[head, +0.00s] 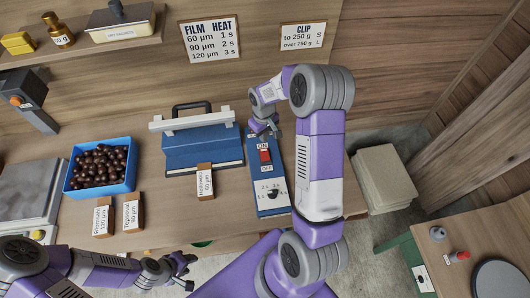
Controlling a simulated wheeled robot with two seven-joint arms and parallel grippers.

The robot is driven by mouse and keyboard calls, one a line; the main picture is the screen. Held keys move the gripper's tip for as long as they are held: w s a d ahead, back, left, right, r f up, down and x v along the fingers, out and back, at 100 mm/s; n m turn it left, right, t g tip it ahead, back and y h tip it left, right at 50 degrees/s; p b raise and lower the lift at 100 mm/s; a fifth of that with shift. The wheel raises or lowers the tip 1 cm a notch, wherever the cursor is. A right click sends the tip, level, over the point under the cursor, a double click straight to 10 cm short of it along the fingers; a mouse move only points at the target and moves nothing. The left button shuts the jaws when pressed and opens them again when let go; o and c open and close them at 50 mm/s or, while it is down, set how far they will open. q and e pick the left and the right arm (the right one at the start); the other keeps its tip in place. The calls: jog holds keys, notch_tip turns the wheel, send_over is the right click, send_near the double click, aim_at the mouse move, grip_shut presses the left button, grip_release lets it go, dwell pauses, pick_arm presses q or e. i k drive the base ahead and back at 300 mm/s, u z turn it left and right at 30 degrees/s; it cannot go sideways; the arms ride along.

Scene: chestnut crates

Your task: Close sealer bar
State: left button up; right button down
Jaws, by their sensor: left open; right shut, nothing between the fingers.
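The heat sealer has a blue body (203,153) on the table. Its white sealer bar (177,124), with a black handle (191,105), stands raised at the back of the body. To its right is a blue control box (265,199) with a red switch (265,155) between ON and OFF labels, and a dial below. My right gripper (264,129) is shut and empty above the back end of this box, just right of the bar; whether it touches the box is unclear. My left gripper (187,271) is open and empty in front of the table's front edge.
A blue crate of chestnuts (77,190) stands left of the sealer. Labelled wooden blocks (205,182) stand at the front, one against the sealer. A scale (28,195) is at far left. Signs (210,40) hang on the wall. My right arm crosses the table's right end.

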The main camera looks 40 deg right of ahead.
aim_at(160, 125)
jog(key=k, duration=1)
